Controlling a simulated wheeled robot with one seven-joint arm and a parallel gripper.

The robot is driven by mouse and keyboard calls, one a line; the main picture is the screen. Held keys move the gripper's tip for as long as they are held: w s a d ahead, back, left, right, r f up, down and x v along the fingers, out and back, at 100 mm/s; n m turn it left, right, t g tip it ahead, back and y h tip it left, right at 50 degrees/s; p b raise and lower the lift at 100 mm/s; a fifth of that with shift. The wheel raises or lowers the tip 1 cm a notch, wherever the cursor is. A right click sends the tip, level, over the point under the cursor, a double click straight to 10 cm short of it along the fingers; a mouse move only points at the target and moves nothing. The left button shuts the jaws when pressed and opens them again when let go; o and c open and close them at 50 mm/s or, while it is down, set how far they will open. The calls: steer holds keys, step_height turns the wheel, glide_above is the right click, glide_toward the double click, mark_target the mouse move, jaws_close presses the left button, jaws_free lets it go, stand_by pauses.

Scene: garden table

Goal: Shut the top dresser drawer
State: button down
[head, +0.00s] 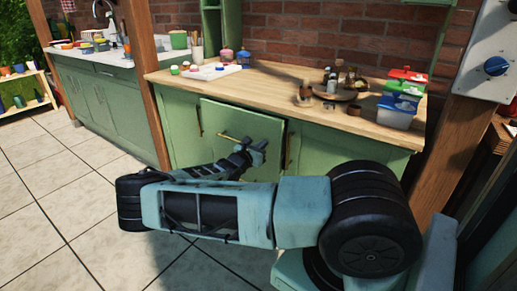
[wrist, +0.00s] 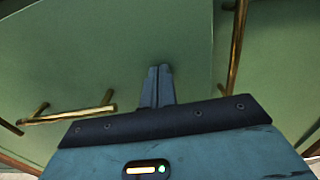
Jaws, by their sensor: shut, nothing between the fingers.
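The green drawer front (head: 225,117) is in the cabinet under the wooden counter in the head view. It stands a little proud of the cabinet, with a dark gap along its right side. Its horizontal brass handle (head: 231,138) is partly behind my gripper. My gripper (head: 261,146) is shut and empty, in front of the panel, right of the handle's middle. In the wrist view, the shut fingers (wrist: 157,72) point at the green panel (wrist: 110,60), with the brass handle (wrist: 75,114) to their left. I cannot tell whether the fingertips touch the panel.
The wooden counter (head: 290,79) above holds a tray with bottles (head: 340,90), stacked plastic boxes (head: 400,100) and several jars. A vertical handle (wrist: 237,45) stands right of my fingers. A wooden post (head: 145,75) rises at the left. Tiled floor (head: 50,170) is clear at left.

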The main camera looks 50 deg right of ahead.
mark_target(268, 139)
steer(key=d+p, duration=0.1)
steer(key=d, duration=0.4)
steer(key=shift+w+r+p, duration=0.15)
steer(key=shift+w+p, duration=0.05)
steer(key=shift+p, duration=0.2)
steer(key=shift+a, duration=0.15)
